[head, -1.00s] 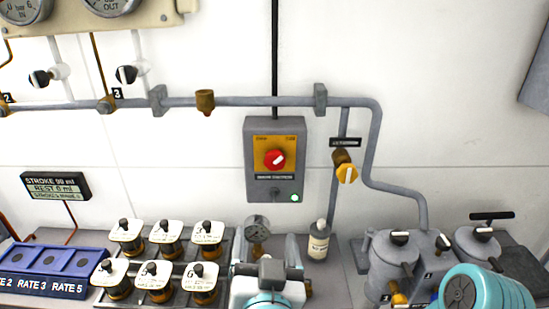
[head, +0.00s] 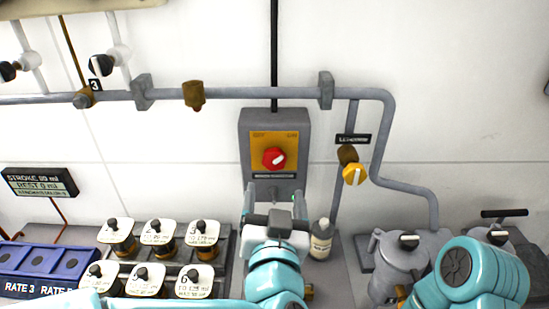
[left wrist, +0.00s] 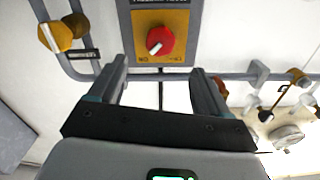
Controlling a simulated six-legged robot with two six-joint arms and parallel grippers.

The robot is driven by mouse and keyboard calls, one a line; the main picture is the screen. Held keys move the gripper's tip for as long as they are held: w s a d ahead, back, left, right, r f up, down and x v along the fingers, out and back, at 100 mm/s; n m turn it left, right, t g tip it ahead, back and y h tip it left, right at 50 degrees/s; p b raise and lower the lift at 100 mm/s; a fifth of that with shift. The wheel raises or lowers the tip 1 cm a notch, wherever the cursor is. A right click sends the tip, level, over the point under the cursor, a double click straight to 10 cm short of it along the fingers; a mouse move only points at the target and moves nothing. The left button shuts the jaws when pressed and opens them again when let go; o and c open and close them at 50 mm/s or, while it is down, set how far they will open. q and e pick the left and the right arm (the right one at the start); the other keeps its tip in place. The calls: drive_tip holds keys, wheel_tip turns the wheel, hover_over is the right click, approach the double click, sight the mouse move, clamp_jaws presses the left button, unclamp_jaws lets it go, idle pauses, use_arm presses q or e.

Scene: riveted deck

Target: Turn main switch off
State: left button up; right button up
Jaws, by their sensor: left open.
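The main switch is a red rotary knob (head: 274,158) with a white pointer mark, on a yellow plate in a grey wall box (head: 247,130). In the head view the pointer slants to the upper right. My left gripper (head: 273,195) is open just below the knob, in front of the box's lower part, with nothing between its fingers. In the left wrist view the red knob (left wrist: 160,41) lies beyond and between the two open fingertips (left wrist: 162,75), apart from them. The box's lower part is partly hidden by the gripper. My right gripper is not in view.
A grey pipe (head: 225,94) runs above the box. A yellow-handled valve (head: 355,174) is to its right. A small bottle (head: 321,240) stands on the bench below.

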sight(274, 163)
use_arm(q)
drive_tip(key=w+p, duration=0.2)
drive_tip(key=w, duration=0.8)
drive_tip(key=shift+w, duration=0.15)
drive_tip(key=shift+s+r, duration=0.1)
drive_tip(key=shift+s, duration=0.1)
drive_tip(key=shift+w, duration=0.2)
drive_tip(key=c, duration=0.8)
drive_tip(key=shift+c, duration=1.2)
